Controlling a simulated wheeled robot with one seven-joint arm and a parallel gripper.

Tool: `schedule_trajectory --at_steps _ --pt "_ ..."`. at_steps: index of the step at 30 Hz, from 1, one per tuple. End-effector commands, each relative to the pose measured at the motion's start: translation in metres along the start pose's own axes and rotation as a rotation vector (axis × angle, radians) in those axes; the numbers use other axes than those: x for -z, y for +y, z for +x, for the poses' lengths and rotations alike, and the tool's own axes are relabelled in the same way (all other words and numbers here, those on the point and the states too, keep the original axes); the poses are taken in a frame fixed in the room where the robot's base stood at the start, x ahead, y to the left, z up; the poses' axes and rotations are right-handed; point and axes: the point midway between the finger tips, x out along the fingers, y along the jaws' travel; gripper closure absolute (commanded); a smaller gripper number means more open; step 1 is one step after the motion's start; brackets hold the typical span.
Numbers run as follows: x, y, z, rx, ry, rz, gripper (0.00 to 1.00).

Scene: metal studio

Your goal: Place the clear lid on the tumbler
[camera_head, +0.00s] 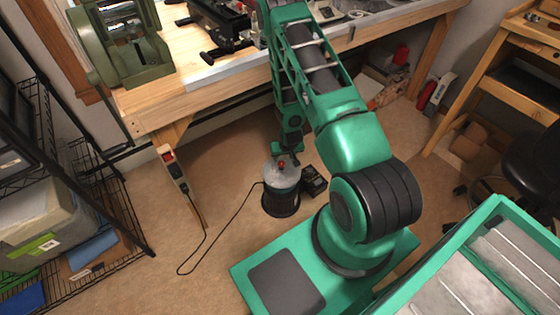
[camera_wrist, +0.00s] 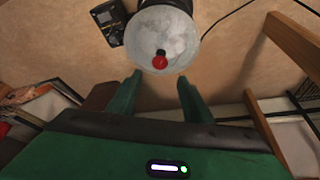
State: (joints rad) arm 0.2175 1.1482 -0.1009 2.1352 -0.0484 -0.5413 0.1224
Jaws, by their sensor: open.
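The tumbler (camera_head: 281,204) is a dark cylinder standing upright on the floor. In the head view my gripper (camera_head: 286,156) is just above the lid.
A small black box (camera_head: 313,180) sits on the floor right beside the tumbler. A black cord (camera_head: 222,226) runs left across the floor. The wooden workbench (camera_head: 200,100) stands behind, with a wire shelf (camera_head: 110,215) at left. Floor between the shelf and tumbler is mostly clear.

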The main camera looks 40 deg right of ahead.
Motion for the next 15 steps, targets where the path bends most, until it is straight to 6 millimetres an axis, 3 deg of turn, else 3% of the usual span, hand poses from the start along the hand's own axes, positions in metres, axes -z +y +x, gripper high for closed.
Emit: schedule_trajectory --at_steps 5,8,15 --pt "0.006 0.001 -0.014 -0.004 -0.002 -0.001 0.54" --pt "0.021 0.005 -0.034 -0.014 -0.008 -0.003 0.54" --pt "0.061 0.022 -0.117 -0.058 -0.053 -0.003 0.54"
